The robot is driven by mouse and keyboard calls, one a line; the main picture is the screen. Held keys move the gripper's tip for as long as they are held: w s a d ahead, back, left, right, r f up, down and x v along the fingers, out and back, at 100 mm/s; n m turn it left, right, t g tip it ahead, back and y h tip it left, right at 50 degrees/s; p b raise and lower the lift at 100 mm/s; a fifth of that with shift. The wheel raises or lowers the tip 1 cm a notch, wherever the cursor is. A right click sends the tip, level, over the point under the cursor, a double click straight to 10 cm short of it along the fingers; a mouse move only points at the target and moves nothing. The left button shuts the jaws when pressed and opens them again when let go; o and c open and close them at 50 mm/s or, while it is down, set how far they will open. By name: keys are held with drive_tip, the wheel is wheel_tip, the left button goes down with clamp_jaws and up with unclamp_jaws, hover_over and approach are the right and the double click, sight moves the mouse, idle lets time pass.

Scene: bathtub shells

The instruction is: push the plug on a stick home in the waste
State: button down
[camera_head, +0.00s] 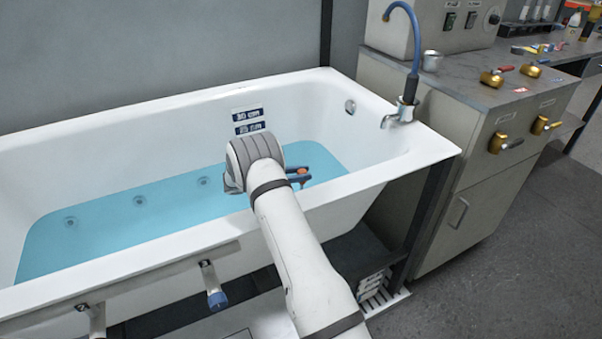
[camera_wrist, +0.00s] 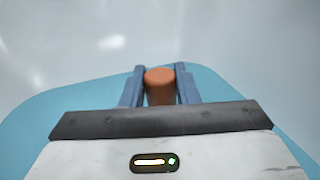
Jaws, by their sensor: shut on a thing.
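My gripper (camera_wrist: 160,88) reaches down into the bathtub (camera_head: 105,251), over the blue water (camera_head: 130,222) near the tub's right end. Its two blue fingers are shut on the orange-brown top of the plug's stick (camera_wrist: 160,76), which stands between them in the wrist view. In the head view a bit of the orange-brown stick (camera_head: 302,171) shows beside the gripper. The plug at the lower end and the waste are hidden, so I cannot tell whether they touch.
Depth labels (camera_head: 249,120) are on the far inner wall. A tap (camera_head: 400,113) with a blue hose stands on the tub's right rim. A grey cabinet (camera_head: 455,190) with brass valves stands to the right. The left part of the tub is clear above the water.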

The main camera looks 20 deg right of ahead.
drive_tip(key=shift+f+b, duration=0.8)
drive_tip(key=shift+f, duration=0.95)
drive_tip(key=c, duration=1)
unclamp_jaws()
drive_tip(key=shift+c, duration=0.2)
wheel_tip(320, 180, up, 10)
drive_tip(key=p, duration=0.2)
drive_tip(key=shift+p, duration=0.35)
